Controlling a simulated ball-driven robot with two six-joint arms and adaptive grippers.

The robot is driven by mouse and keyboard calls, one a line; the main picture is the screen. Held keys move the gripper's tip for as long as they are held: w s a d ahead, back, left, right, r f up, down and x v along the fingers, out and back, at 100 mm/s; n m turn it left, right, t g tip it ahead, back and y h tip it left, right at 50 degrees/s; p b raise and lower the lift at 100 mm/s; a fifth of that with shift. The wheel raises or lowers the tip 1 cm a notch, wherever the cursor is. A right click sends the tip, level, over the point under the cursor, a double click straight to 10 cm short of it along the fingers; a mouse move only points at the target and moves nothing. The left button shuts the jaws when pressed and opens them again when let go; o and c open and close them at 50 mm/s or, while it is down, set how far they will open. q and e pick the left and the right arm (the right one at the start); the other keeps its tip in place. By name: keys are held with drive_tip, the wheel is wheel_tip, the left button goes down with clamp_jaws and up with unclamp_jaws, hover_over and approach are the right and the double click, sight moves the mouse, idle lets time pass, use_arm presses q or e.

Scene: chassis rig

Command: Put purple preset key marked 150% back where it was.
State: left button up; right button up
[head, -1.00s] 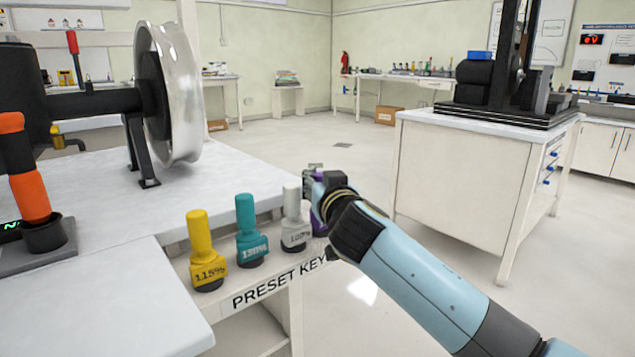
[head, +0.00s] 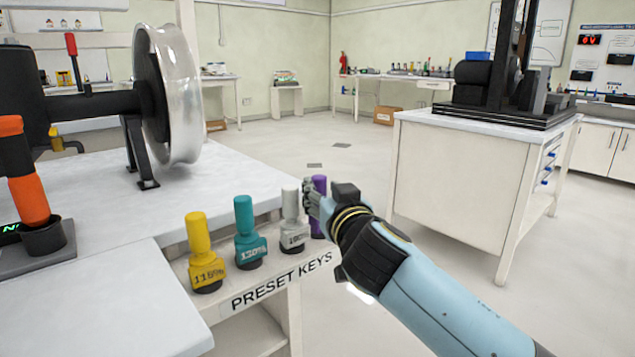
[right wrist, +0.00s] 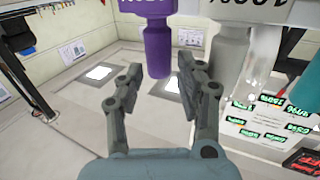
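The purple preset key (head: 319,184) stands upright at the right end of the preset key rack (head: 282,281), beside the white key (head: 292,222). My right gripper (head: 314,203) is at the purple key and hides part of it in the head view. In the right wrist view the purple handle (right wrist: 158,50) lies between the spread fingertips (right wrist: 159,68), with a gap on each side. The key's marking is cut off at the top there. The right gripper is open and empty. My left gripper is not in view.
A teal key (head: 249,234) and a yellow key (head: 203,254) stand left of the white one. A bench (head: 210,160) carries a metal wheel (head: 178,95) behind the rack. A white cabinet (head: 455,180) stands at right, with open floor between.

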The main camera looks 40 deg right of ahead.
drive_tip(key=v, duration=0.5)
drive_tip(key=s+f+n+g+y, duration=0.1)
drive_tip(key=s+f+g, duration=0.25)
drive_tip(key=f, duration=0.75)
drive_tip(key=s+f+n+g+y, duration=0.15)
drive_tip(key=s+f, duration=0.35)
drive_tip(key=f, duration=0.7)
drive_tip(key=s+f+n+g+y, duration=0.1)
drive_tip(key=s+f+g, duration=0.25)
drive_tip(key=f, duration=0.75)
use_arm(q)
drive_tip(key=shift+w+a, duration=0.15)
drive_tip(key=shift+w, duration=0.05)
use_arm(e)
drive_tip(key=s+f+g, duration=0.2)
drive_tip(key=s+f, duration=0.4)
drive_tip(key=s, duration=0.6)
drive_tip(key=s+f+n+g+y, duration=0.1)
drive_tip(key=s+f+g, duration=0.2)
drive_tip(key=s+f, duration=0.4)
drive_tip(key=s+f+g, duration=0.3)
drive_tip(key=s+f, duration=0.3)
drive_tip(key=s, duration=1)
drive_tip(key=shift+s+a+f, duration=0.25)
drive_tip(key=shift+s+a, duration=0.05)
drive_tip(key=shift+s, duration=0.1)
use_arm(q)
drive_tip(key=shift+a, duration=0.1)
